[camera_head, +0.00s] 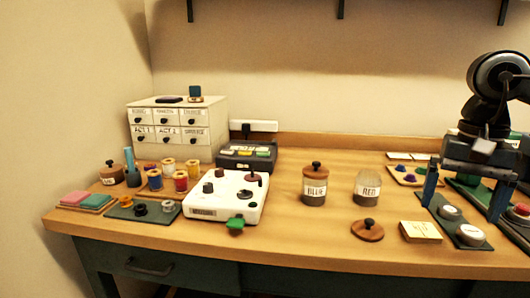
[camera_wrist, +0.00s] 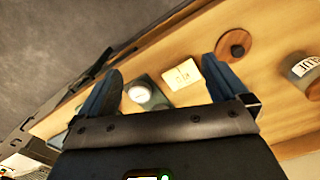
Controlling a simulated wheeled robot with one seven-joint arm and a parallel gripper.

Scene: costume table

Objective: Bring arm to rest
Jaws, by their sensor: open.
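My gripper (camera_head: 464,200) is at the right of the head view, above the right part of the costume table (camera_head: 290,240). Its two blue fingers are spread apart with nothing between them that I can see held. In the wrist view my gripper (camera_wrist: 162,85) shows the fingers wide, with a cream labelled block (camera_wrist: 184,75) and a white round-topped piece (camera_wrist: 140,93) on the table beyond. The arm hides part of the table's right end.
A white control box (camera_head: 225,206), thread spools (camera_head: 181,181) and a drawer cabinet (camera_head: 215,130) stand left. Bare tabletop lies around the jars.

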